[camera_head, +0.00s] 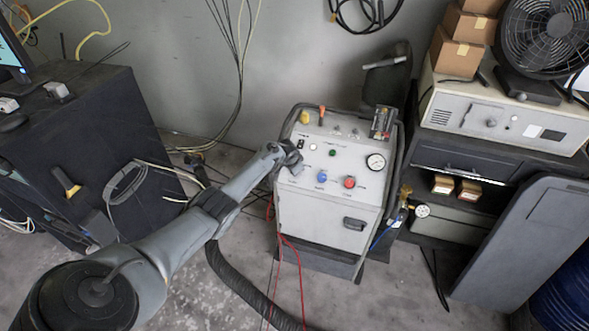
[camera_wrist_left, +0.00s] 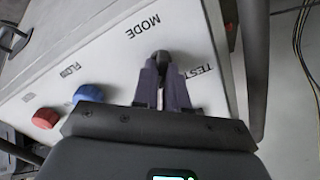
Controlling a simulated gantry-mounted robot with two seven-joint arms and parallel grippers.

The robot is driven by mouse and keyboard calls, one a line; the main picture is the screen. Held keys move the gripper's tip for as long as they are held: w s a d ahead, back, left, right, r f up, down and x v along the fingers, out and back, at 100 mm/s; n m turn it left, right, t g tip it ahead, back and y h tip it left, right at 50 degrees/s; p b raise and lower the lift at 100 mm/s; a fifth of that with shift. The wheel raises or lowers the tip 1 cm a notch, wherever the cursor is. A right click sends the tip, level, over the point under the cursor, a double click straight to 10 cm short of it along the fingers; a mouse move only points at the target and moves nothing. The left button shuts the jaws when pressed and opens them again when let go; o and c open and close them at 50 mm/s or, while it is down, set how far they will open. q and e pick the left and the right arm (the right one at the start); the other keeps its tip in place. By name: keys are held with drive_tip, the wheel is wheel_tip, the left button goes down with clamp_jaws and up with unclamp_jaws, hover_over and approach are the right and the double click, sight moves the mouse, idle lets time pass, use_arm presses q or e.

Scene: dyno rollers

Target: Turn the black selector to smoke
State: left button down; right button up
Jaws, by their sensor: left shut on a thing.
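The black selector (camera_wrist_left: 161,56) sits on the pale top panel of the grey machine (camera_head: 318,215), by the printed words MODE and TEST in the left wrist view. My left gripper (camera_wrist_left: 163,70) is shut on the selector, with a finger on either side of it. In the head view my left gripper (camera_head: 293,163) reaches the left edge of the panel and hides the selector. The selector's pointing direction is unclear, and I cannot read a smoke label. My right gripper is not in view.
A blue knob (camera_head: 322,176) and a red knob (camera_head: 349,182) sit right of my gripper on the panel. A round gauge (camera_head: 375,162) is farther right. A black tube rail (camera_head: 398,140) borders the machine. Red cables (camera_head: 281,240) hang in front.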

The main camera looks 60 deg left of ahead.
use_arm(q)
drive_tip(key=shift+m, duration=0.4)
drive_tip(key=c, duration=1.4)
unclamp_jaws()
drive_tip(key=shift+o, duration=1.2)
drive_tip(key=shift+d+f, duration=0.1)
drive_tip(key=shift+d, duration=0.05)
drive_tip(key=shift+a, duration=0.2)
drive_tip(key=shift+d, duration=0.1)
